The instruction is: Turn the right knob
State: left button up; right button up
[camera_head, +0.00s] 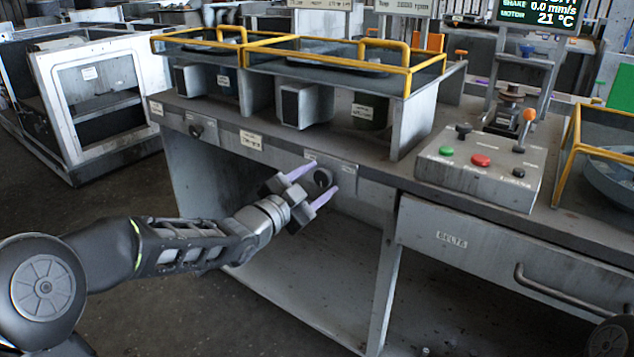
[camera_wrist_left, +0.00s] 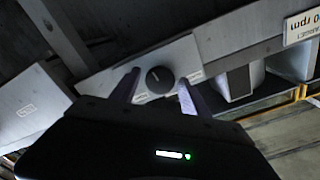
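The right knob (camera_head: 323,178) is a round black dial on a grey plate on the bench's front edge. It also shows in the left wrist view (camera_wrist_left: 160,79), with a light pointer mark on its face. Another black knob (camera_head: 196,130) sits further left on the same front edge. My left gripper (camera_head: 317,185) is open, its two purple-grey fingers spread on either side of the right knob. In the left wrist view the fingers (camera_wrist_left: 155,88) flank the knob with gaps on both sides. I cannot tell whether the fingertips touch the plate. My right gripper is not seen.
Yellow-railed guards (camera_head: 300,52) stand on the bench above the knobs. A control box (camera_head: 482,165) with green and red buttons is to the right, above a drawer (camera_head: 500,262) with a handle. The space under the bench is open.

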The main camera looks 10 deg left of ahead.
pick_arm(q)
grip_shut()
jog(key=shift+n, duration=1.2)
jog(key=shift+o, duration=1)
grip_release()
jog(key=p+v, duration=0.1)
jog(key=v, duration=0.7)
